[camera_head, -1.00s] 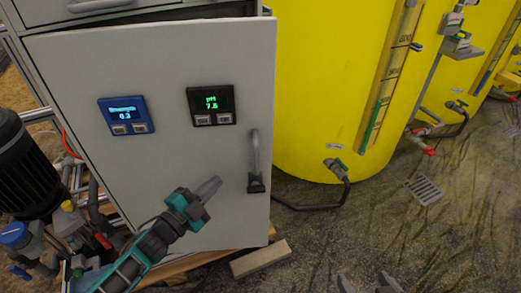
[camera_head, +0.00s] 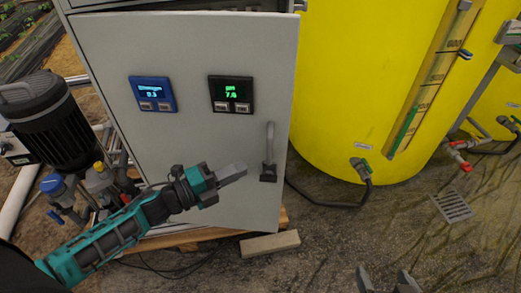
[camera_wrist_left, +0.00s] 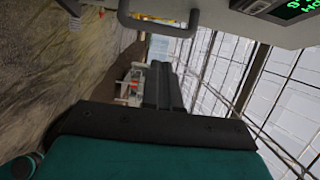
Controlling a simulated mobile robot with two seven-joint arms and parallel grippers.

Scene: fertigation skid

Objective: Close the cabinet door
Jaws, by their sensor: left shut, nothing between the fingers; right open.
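The cabinet door (camera_head: 200,60) is a light grey panel with a blue display (camera_head: 152,94), a green-lit display (camera_head: 231,94) and a grey bar handle (camera_head: 269,152) near its right edge. A dark gap shows along its top edge, so it stands slightly ajar. My left gripper (camera_head: 232,174) is shut and empty in front of the lower door, its tips just left of the handle. Whether it touches the door is unclear. In the left wrist view the shut fingers (camera_wrist_left: 162,86) point toward the background, below the handle (camera_wrist_left: 158,22). My right gripper (camera_head: 386,282) is open and empty at the bottom edge.
A yellow tank (camera_head: 375,90) stands right of the cabinet, with a valve and hose (camera_head: 362,172) low on it. A wooden block (camera_head: 269,244) lies on the floor before the cabinet. A black motor (camera_head: 48,122) and piping stand at left. Floor at lower right is clear, with a drain grate (camera_head: 452,205).

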